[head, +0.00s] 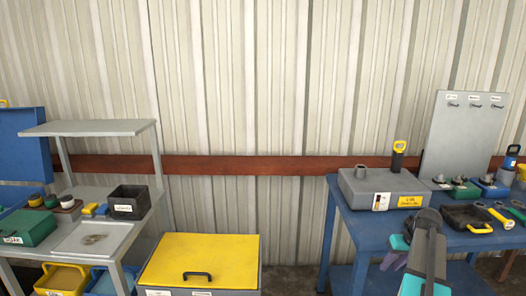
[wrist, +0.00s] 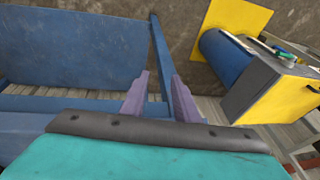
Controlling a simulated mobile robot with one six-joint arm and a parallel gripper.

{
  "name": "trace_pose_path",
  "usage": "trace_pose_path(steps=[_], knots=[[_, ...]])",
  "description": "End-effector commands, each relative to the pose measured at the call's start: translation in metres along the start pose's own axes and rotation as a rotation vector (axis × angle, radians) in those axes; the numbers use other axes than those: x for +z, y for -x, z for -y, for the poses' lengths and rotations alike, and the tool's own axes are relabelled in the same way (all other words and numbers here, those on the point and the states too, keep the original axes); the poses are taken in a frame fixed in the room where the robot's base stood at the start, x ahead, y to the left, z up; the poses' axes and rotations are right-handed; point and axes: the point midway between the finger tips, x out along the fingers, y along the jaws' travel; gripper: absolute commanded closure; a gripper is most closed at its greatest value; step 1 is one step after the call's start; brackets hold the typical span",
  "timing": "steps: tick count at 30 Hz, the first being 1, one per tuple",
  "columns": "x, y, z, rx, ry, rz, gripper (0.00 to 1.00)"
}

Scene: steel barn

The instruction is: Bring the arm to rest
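My gripper (wrist: 158,82) shows two purple fingers in the wrist view, standing apart with nothing between them. Its teal body and dark front edge fill the bottom of that view. In the head view my gripper (head: 398,243) is at the lower right, partly hidden by my grey arm link, in front of the blue table (head: 350,222). It points downward there, and its fingertips are hard to make out.
The wrist view shows blue table panels (wrist: 75,50) and a yellow-sided box (wrist: 285,108).

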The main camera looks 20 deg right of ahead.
Motion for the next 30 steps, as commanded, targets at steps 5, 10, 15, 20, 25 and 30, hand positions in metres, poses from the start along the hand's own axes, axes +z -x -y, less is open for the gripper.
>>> trace_pose_path(steps=[5,10,15,20,25,30], knots=[[0.019,-0.063,0.052,-0.028,0.009,0.077,0.72],[0.043,-0.116,0.098,-0.045,0.016,0.150,0.72],[0.072,-0.163,0.143,-0.052,0.029,0.223,0.72],[0.106,-0.203,0.183,-0.052,0.043,0.293,0.72],[0.148,-0.239,0.223,-0.045,0.061,0.367,0.72],[0.194,-0.270,0.258,-0.030,0.083,0.438,0.72]])
